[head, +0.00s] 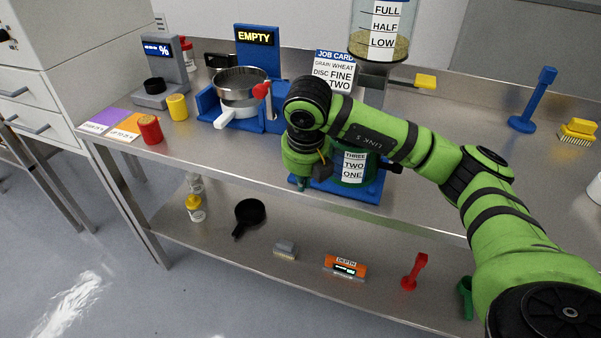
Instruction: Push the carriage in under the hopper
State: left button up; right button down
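The hopper (379,48) is a clear container at the back of the bench, marked FULL, HALF and LOW, with grain near the LOW mark. The carriage (366,194) seems to be the blue plate at the bench's front edge, in front of the hopper. A clear green-tinted vessel marked THREE, TWO, ONE (354,168) stands on it. My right arm crosses in front of the hopper's lower part and hides much of the carriage. My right gripper (318,174) is at the carriage's left side, beside the vessel. Its fingers are mostly hidden, and contact is unclear. My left gripper is out of view.
A yellow-ended lever (424,81) sticks out right of the hopper. A job card (334,72) stands behind my arm. A blue stand with a metal pan (240,88) is at left. The bench right of my arm has free room before a blue tool (530,115).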

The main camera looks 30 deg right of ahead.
jog(key=w+f+p, duration=0.1)
jog(key=w+d+f, duration=0.1)
jog(key=w+f, duration=0.1)
jog(key=shift+w+d+p, duration=0.1)
jog(key=shift+d+p, duration=0.05)
jog(key=shift+p, duration=0.2)
jog(key=shift+w+d+f, duration=0.1)
jog(key=shift+w+d, duration=0.15)
jog(key=shift+w, duration=0.35)
